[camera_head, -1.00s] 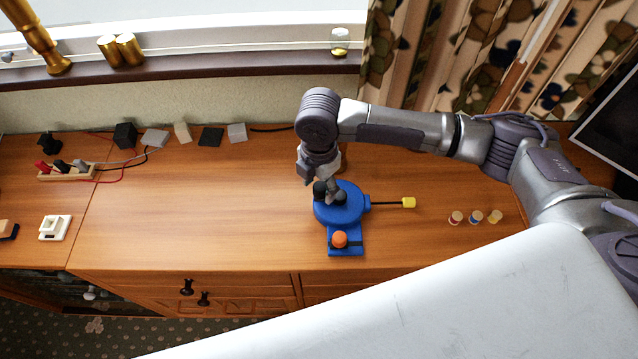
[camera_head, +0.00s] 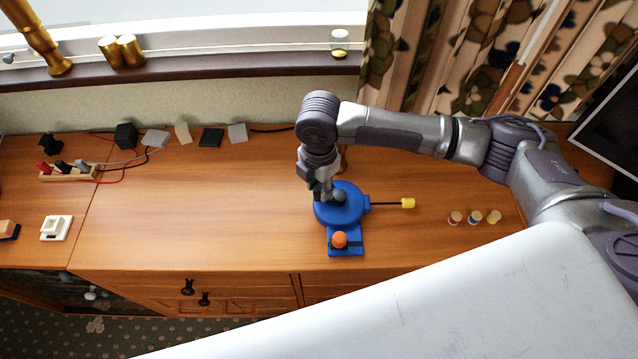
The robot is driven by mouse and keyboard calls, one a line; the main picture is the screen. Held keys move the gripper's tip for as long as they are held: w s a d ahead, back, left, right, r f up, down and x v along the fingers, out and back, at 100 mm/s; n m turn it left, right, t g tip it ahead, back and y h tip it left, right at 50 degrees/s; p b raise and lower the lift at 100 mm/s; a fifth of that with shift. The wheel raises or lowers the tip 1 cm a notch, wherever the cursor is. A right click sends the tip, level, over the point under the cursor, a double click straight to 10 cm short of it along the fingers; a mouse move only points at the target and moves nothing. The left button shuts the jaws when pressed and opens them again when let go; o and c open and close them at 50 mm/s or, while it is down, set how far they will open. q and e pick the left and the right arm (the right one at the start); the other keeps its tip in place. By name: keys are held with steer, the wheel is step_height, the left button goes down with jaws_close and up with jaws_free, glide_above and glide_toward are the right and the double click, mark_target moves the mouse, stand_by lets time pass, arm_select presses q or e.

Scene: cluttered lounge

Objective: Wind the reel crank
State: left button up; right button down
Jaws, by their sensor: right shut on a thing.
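A blue reel (camera_head: 351,211) lies on the wooden cabinet top, with a flat blue base (camera_head: 346,246) toward the front. An orange knob (camera_head: 340,239) stands on that base. A dark rod with a yellow end (camera_head: 408,203) sticks out of the reel to the right. My right gripper (camera_head: 327,194) points down over the left part of the reel and is shut. A dark round knob (camera_head: 340,196) shows beside its fingers. The crank is mostly hidden by the fingers, so its exact hold is hard to see. My left gripper is not in view.
Several small round pieces (camera_head: 474,217) stand right of the reel. A power strip (camera_head: 68,170), cables and several small blocks (camera_head: 211,138) lie at the back left. A white switch (camera_head: 56,228) lies at the left. The cabinet top (camera_head: 200,220) left of the reel is clear.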

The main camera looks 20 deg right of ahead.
steer(key=w+m+p, duration=0.1)
steer(key=m+p, duration=0.2)
steer(key=w+d+m+p, duration=0.1)
steer(key=m+p, duration=0.2)
steer(key=p, duration=0.1)
steer(key=w+d+m+p, duration=0.1)
steer(key=m+p, duration=0.2)
steer(key=p, duration=0.1)
steer(key=shift+d+r+m, duration=0.25)
steer(key=shift+m, duration=0.15)
steer(key=m+p, duration=0.1)
steer(key=d+m+p, duration=0.1)
steer(key=m+p, duration=0.1)
steer(key=d+m+p, duration=0.1)
steer(key=m+p, duration=0.1)
steer(key=shift+w+d, duration=0.1)
steer(key=shift+w, duration=0.15)
steer(key=m+p, duration=0.1)
steer(key=m, duration=0.1)
steer(key=d+m+p, duration=0.1)
steer(key=shift+s+d+m+p, duration=0.1)
steer(key=shift+d+m+p, duration=0.1)
steer(key=shift+m+p, duration=0.2)
steer(key=shift+s+d+f+m+p, duration=0.15)
steer(key=shift+d+m+p, duration=0.1)
steer(key=shift+m+p, duration=0.35)
steer(key=shift+s+d+m+p, duration=0.1)
steer(key=shift+d+m+p, duration=0.15)
steer(key=shift+m, duration=0.55)
